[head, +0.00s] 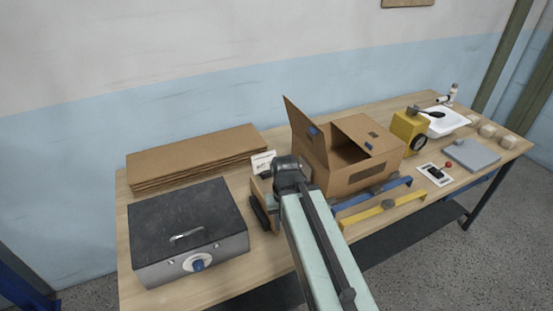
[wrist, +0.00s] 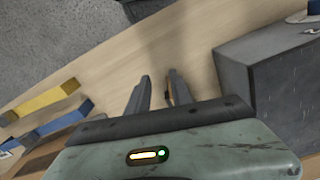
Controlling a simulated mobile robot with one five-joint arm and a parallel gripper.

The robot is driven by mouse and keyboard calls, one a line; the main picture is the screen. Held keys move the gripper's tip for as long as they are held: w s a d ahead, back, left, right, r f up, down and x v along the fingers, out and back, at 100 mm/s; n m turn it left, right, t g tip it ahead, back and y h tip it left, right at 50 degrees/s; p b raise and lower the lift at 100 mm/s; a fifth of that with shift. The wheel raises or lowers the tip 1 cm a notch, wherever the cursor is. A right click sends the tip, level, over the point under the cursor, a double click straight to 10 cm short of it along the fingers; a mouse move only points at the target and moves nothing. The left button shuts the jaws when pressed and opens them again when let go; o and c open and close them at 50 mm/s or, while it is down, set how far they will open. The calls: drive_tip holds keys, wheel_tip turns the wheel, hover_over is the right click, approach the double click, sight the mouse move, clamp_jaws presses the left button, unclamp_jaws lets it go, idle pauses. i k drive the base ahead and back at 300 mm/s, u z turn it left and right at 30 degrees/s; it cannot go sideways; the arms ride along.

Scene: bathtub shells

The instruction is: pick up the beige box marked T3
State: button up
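My gripper (wrist: 158,88) shows in the wrist view with its two dark fingers apart and nothing seen between them, over bare table. In the head view my arm's dark wrist hides much of the spot in front of the carton. A tan block (head: 260,186) shows partly behind my wrist there; I see no mark on it. Several small beige pieces, one of them a beige piece (head: 487,130), sit at the table's far right end, well away from my gripper. I cannot read T3 on anything.
A grey metal case (head: 190,235) stands left of my gripper; it also shows in the wrist view (wrist: 270,70). Flat cardboard (head: 195,157) lies behind it. An open carton (head: 365,172), a yellow bar (head: 385,208) and a yellow device (head: 408,128) are to the right.

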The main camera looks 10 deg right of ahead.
sight(488, 130)
drive_tip(key=z, duration=3.35)
drive_tip(key=i, duration=5.6)
drive_tip(key=u, duration=1.1)
